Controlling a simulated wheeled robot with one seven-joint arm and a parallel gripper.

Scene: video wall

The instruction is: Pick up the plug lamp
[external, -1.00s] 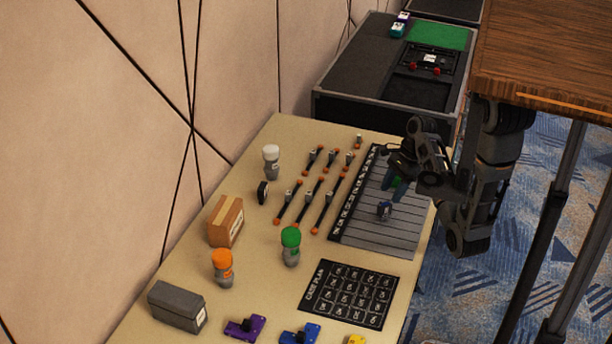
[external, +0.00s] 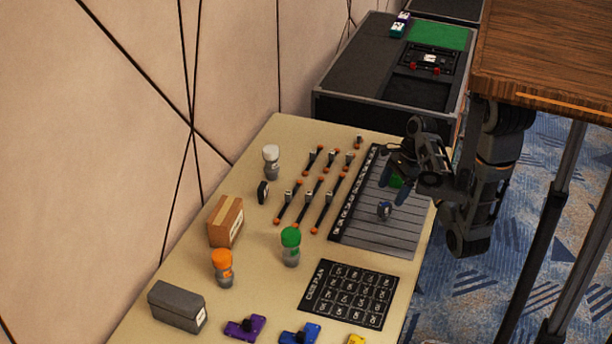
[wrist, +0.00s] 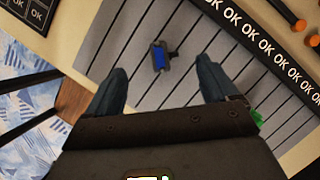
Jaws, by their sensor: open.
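A small dark grey piece with a blue face, which looks like the plug lamp (external: 384,208), stands on the grey slatted board (external: 365,225). In the wrist view the plug lamp (wrist: 160,56) is ahead of the fingers, roughly centred between them. My gripper (external: 390,188) is over the far half of the board, just beyond the piece and apart from it. In the wrist view my gripper (wrist: 160,70) is open and empty, with a blue-grey finger on each side. I cannot make out the piece's prongs.
A green piece (external: 397,182) is partly hidden by my gripper. Orange-ended rods (external: 322,205) lie left of the board. A black chart (external: 348,294) lies nearer, with green-capped (external: 291,247) and orange-capped (external: 222,268) jars left of it. A wooden top (external: 540,60) overhangs at right.

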